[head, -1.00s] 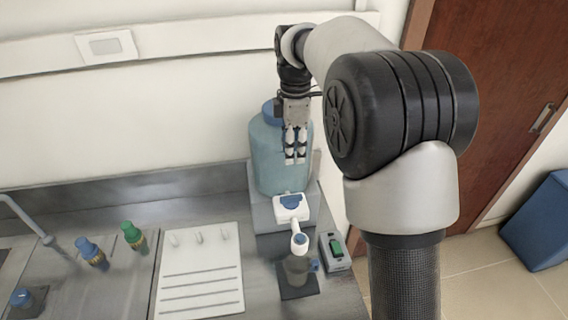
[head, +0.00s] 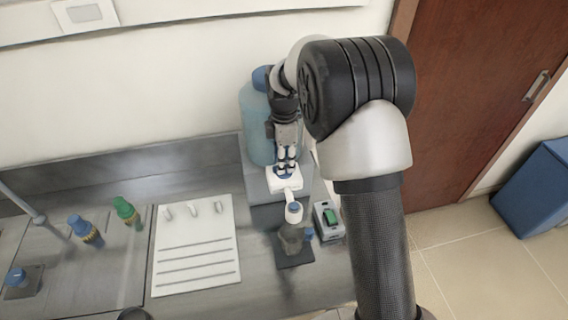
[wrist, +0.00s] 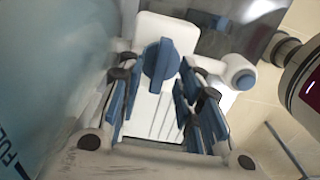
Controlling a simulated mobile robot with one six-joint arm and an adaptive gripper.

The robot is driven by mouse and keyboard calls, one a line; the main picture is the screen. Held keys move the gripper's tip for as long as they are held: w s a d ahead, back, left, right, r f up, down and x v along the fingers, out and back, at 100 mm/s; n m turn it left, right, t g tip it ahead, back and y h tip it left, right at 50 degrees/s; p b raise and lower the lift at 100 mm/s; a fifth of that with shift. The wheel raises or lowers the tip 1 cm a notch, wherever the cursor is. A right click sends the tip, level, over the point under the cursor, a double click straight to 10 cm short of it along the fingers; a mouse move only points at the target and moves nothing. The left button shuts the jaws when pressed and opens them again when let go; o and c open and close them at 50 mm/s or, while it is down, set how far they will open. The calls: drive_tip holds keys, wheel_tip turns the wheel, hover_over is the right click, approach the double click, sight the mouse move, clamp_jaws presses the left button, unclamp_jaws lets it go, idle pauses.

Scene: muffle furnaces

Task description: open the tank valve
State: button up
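The tank (head: 256,125) is a pale blue jug with a blue cap on a grey stand against the wall. Its white valve (head: 271,185) juts out at the front, partly hidden by my gripper (head: 286,168), which points down at it from above. In the wrist view the valve's blue handle (wrist: 161,63) stands on the white valve body (wrist: 183,34). My gripper (wrist: 159,85) is open there, with one finger on each side of the handle and visible gaps between. The white spout with a blue-ended tip (wrist: 243,80) extends right. The tank wall (wrist: 50,60) fills the left side.
A beaker (head: 292,238) stands on a dark plate below the spout. A white board (head: 196,248), a green tap (head: 126,211) and a blue tap (head: 84,230) lie farther left.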

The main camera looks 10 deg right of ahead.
drive_tip(key=shift+f, duration=0.75)
drive_tip(key=shift+c, duration=0.4)
clamp_jaws()
